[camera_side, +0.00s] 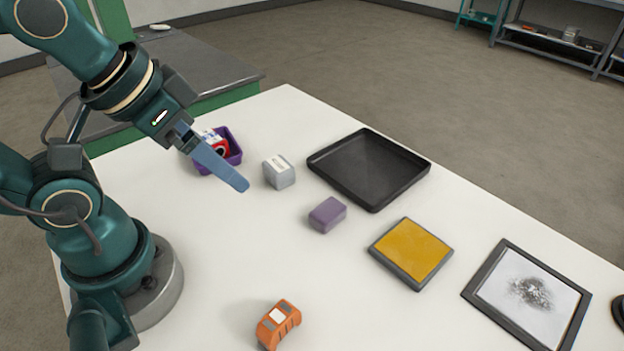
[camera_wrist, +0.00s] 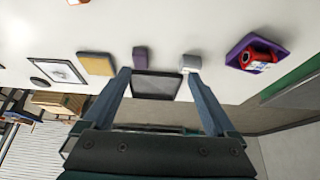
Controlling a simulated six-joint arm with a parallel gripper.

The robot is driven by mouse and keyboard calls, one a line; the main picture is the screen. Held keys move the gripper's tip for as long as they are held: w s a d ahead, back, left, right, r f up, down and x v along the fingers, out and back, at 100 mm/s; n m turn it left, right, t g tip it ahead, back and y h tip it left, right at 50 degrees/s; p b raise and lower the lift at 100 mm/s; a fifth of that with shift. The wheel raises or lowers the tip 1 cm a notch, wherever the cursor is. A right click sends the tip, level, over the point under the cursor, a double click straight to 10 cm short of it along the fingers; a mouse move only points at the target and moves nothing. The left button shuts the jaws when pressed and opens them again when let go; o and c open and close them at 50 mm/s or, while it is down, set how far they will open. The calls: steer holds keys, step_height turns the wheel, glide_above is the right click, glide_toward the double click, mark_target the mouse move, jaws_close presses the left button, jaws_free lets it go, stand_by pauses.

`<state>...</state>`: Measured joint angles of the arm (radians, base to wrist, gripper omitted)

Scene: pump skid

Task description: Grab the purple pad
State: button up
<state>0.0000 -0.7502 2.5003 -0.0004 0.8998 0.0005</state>
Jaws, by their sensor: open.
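The purple pad (camera_side: 327,215) is a small rounded block lying on the white table, between the black tray and the orange object in the side view. In the wrist view the purple pad (camera_wrist: 140,55) shows beyond the fingers, near the dark tray. My gripper (camera_side: 240,184) is above the table to the left of the pad and apart from it. In the wrist view my gripper (camera_wrist: 160,72) has its two blue fingers spread wide with nothing held between them.
A grey block (camera_side: 279,172) and a black tray (camera_side: 369,168) lie near the pad. A yellow-topped square (camera_side: 411,251), a framed plate with a dark smudge (camera_side: 527,293) and an orange object (camera_side: 278,325) lie around. A purple bin (camera_side: 234,148) holds a red item. Table between gripper and pad is clear.

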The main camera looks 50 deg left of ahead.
stand_by(0.4)
steer(key=shift+o, duration=0.6)
